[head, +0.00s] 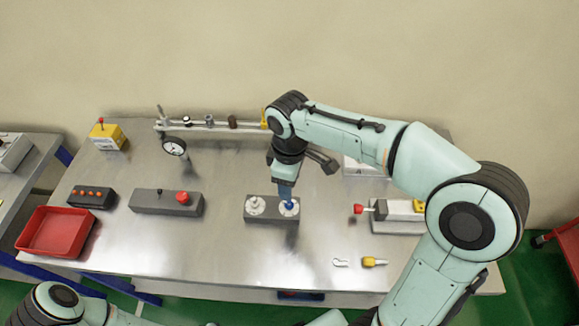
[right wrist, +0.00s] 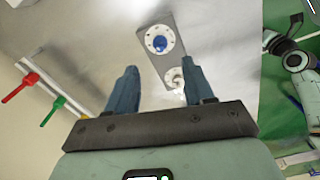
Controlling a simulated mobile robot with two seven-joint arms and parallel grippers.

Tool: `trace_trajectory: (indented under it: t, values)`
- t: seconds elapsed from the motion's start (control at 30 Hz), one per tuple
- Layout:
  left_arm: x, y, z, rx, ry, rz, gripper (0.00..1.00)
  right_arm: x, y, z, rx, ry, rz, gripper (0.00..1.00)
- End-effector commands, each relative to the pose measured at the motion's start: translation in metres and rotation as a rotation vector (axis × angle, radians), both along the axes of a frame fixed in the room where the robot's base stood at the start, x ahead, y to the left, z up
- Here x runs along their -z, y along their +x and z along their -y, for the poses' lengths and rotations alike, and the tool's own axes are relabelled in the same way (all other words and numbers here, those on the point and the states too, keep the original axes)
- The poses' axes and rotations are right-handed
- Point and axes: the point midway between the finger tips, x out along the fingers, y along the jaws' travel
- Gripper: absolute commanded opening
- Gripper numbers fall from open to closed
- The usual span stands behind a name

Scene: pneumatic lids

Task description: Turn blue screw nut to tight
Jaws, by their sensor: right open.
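The blue screw nut (right wrist: 159,43) sits at the centre of a round white flange (right wrist: 149,36) on a grey block (head: 270,222). A second white flange (head: 257,205) with a white centre piece is on the same block. My right gripper (head: 286,192) hangs above the block's right flange and partly hides the nut in the head view. In the right wrist view its fingers (right wrist: 161,72) are apart with nothing held, and the nut lies beyond the fingertips. I cannot tell whether they touch anything. My left gripper is out of view.
A grey box with a red button (head: 155,203) stands left of the block, with a red tray (head: 52,234) farther left. A device with a red knob (head: 398,224) stands to the right. A yellow-ended part (head: 371,262) lies near the front edge. A rail with a gauge (head: 174,146) runs behind.

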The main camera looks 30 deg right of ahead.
Motion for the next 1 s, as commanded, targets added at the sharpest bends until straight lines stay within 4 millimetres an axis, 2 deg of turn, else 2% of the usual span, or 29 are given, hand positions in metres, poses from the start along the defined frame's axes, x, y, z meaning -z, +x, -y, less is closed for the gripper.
trace_trajectory:
  t: [0.03, 0.1, 0.3, 1.0]
  values:
    - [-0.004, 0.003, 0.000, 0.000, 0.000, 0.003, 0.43, -0.013, 0.002, 0.000, 0.000, 0.001, 0.006, 0.52]
    - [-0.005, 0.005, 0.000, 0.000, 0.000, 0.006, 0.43, -0.025, 0.001, 0.000, 0.000, 0.000, 0.006, 0.52]
    - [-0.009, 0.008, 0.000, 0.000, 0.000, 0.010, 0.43, -0.045, 0.001, 0.000, -0.001, -0.001, 0.002, 0.52]
    - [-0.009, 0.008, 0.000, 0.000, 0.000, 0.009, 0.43, -0.047, 0.000, 0.000, 0.000, -0.001, 0.001, 0.52]
